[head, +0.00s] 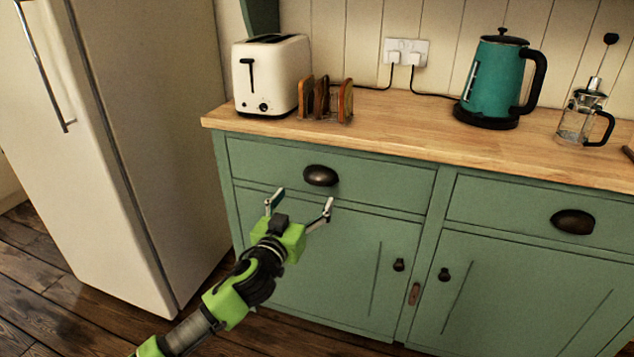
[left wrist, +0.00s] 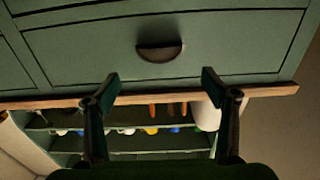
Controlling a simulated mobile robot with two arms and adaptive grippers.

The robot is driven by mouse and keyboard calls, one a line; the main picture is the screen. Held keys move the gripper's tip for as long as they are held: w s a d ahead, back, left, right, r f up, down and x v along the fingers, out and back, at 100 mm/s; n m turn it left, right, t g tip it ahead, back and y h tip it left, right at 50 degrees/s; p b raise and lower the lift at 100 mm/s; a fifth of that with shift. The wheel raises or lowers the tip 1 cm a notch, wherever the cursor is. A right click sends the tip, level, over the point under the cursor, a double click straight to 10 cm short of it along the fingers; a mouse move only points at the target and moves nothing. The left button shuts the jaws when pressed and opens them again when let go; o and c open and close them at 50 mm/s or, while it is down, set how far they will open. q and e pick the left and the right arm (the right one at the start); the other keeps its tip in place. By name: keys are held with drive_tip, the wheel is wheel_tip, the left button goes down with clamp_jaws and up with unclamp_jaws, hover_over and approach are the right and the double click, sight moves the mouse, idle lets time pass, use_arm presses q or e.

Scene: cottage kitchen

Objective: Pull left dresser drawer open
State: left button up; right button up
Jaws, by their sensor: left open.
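The left dresser drawer (head: 395,182) is a green front with a dark bronze cup handle (head: 320,176). It sits flush and shut under the worktop. My left gripper (head: 303,199) is open, with its two fingers spread just below and in front of the handle. In the left wrist view, which looks upside down, the drawer front (left wrist: 235,50) and its handle (left wrist: 160,52) lie ahead, the handle between and beyond the open fingertips (left wrist: 160,78). The fingers appear apart from the handle. My right gripper is not in view.
A wooden worktop (head: 420,133) above holds a cream toaster (head: 271,76), a toast rack (head: 325,100), a teal kettle (head: 494,80) and a glass press (head: 577,122). A white fridge (head: 165,130) stands close at left. The right drawer (head: 500,205) and cupboard doors (head: 340,265) are shut.

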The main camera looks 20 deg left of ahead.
sight(317, 180)
use_arm(q)
drive_tip(key=w+b, duration=0.1)
drive_tip(key=w, duration=0.7)
drive_tip(key=shift+w+d, duration=0.15)
drive_tip(key=shift+w, duration=0.9)
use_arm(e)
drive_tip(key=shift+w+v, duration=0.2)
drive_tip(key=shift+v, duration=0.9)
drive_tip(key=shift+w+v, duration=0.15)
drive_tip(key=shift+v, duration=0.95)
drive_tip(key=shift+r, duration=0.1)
use_arm(q)
drive_tip(key=c, duration=1.4)
